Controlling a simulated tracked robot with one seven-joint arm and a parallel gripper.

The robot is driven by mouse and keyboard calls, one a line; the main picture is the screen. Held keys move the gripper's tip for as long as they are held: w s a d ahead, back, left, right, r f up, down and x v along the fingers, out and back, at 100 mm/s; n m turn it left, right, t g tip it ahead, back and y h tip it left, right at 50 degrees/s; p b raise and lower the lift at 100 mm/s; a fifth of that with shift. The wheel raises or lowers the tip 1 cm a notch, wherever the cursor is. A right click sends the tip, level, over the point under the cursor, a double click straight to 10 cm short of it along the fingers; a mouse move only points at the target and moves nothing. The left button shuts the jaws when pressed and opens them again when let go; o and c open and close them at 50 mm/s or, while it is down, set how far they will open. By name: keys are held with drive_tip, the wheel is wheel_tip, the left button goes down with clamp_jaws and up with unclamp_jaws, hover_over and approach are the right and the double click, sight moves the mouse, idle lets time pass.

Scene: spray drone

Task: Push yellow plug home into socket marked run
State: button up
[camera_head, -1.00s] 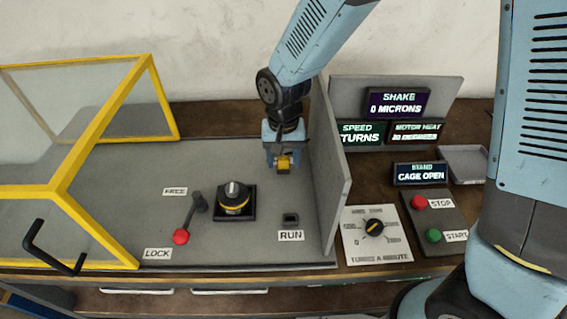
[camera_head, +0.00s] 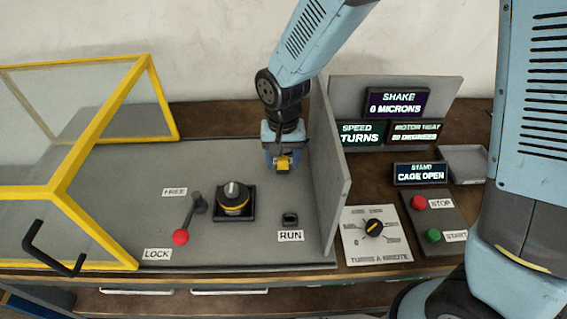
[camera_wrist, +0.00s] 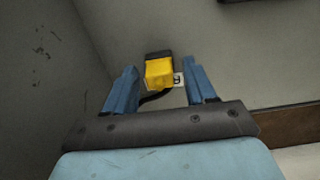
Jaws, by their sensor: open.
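The yellow plug (camera_head: 283,163) shows at the tips of my gripper (camera_head: 281,168), above the back of the grey deck. In the wrist view, my gripper (camera_wrist: 162,87) is open, with a blue finger on each side of the yellow plug (camera_wrist: 158,73) and a gap to each. A dark block shows at the plug's far end, and a dark cable curves beside it. A small white patch with dark marks lies beside the plug. The socket (camera_head: 290,219) marked RUN is a small black block near the deck's front edge, apart from the gripper and in front of it.
A grey upright partition (camera_head: 334,170) stands close to the gripper's right. A black rotor with a yellow band (camera_head: 234,200) and a red-knobbed lever (camera_head: 181,237) stand left. The yellow-framed cage (camera_head: 95,130) is at far left. The stand display (camera_head: 422,174) reads CAGE OPEN.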

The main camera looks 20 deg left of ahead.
sight(283, 158)
clamp_jaws()
idle(0.5)
drive_tip(key=shift+r, duration=0.2)
drive_tip(key=shift+r, duration=2.75)
